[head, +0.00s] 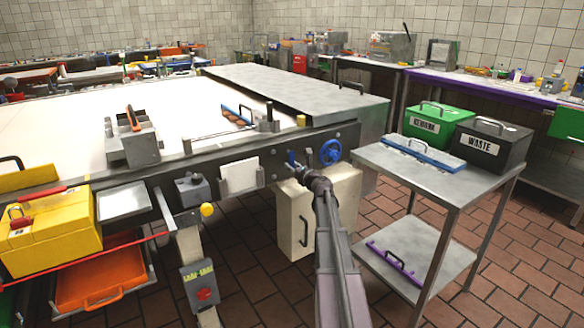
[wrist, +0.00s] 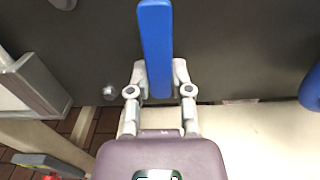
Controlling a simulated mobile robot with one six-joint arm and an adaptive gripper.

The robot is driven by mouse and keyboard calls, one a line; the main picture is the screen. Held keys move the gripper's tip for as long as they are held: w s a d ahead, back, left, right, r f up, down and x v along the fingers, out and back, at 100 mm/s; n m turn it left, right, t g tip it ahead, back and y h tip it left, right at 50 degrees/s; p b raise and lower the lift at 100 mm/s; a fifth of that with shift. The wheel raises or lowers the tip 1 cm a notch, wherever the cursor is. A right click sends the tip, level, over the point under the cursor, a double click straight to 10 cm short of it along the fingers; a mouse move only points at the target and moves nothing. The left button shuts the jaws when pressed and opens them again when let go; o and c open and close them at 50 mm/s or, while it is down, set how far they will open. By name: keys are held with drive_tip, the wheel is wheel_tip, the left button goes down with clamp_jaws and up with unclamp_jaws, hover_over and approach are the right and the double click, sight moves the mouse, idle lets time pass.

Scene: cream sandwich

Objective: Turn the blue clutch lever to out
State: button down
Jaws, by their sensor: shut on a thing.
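The blue clutch lever (wrist: 155,40) stands upright in the wrist view, against the dark side panel of the machine. My gripper (wrist: 158,85) has its two fingers on either side of the lever's lower end and is shut on it. In the head view the lever (head: 291,157) is a small blue piece on the machine's front panel, and my gripper (head: 300,170) reaches it from below right. Any markings for the lever's positions cannot be made out.
A blue handwheel (head: 330,152) sits just right of the lever; its edge also shows in the wrist view (wrist: 312,88). A white card holder (head: 240,177) is to the left. A cream box (head: 296,215) stands below. A steel cart (head: 400,165) is at the right.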

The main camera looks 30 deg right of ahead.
drive_tip(key=c, duration=0.5)
unclamp_jaws()
drive_tip(key=shift+w+a, duration=0.1)
drive_tip(key=shift+a, duration=0.2)
drive_tip(key=shift+d, duration=0.25)
drive_tip(key=s, duration=1.2)
drive_tip(key=shift+s, duration=0.1)
drive_tip(key=shift+a, duration=0.1)
